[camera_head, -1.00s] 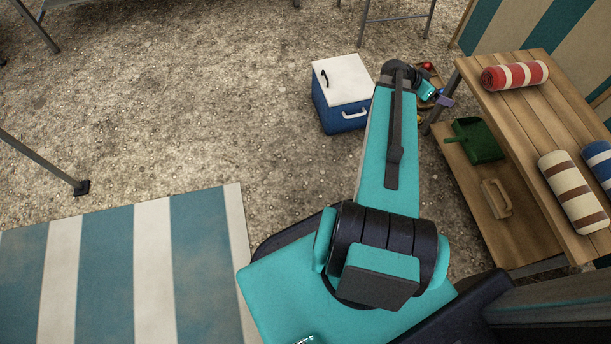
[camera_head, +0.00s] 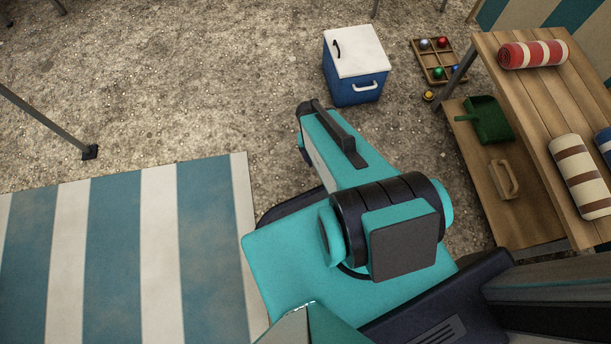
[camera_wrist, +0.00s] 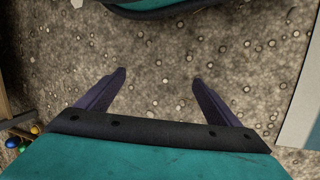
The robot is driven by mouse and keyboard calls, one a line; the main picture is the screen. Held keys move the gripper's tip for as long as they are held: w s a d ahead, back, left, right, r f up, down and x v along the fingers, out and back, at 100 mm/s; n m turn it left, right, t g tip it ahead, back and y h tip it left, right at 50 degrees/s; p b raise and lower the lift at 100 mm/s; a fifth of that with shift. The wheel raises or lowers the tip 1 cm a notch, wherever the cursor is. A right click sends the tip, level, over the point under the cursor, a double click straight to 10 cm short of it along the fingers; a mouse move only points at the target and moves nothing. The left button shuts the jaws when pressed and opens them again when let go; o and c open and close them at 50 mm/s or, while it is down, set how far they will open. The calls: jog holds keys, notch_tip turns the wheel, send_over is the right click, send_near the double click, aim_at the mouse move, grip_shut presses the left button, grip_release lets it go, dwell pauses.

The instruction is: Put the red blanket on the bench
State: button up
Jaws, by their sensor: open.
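The red blanket (camera_head: 533,54), a roll with cream stripes, lies on the wooden slatted bench (camera_head: 520,92) at its far end, in the head view at the upper right. My gripper is hidden behind my arm in the head view.
A cream-and-brown roll (camera_head: 580,176) and a partly cut-off blue roll (camera_head: 604,145) lie on the bench. The lower shelf holds a green dustpan (camera_head: 488,120) and a brush (camera_head: 503,180). A cooler (camera_head: 356,75) and a tray of balls (camera_head: 435,72) stand on gravel. A striped mat (camera_head: 120,250) lies left.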

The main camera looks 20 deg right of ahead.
jog(key=s+a+f+n+g+y, duration=0.1)
jog(key=s+a+f+n+y, duration=0.1)
jog(key=s+a, duration=0.6)
jog(key=a+f+n, duration=0.1)
jog(key=a+n, duration=0.1)
jog(key=a, duration=0.1)
jog(key=shift+a+g, duration=0.35)
jog(key=shift+g, duration=0.05)
jog(key=shift+r, duration=0.1)
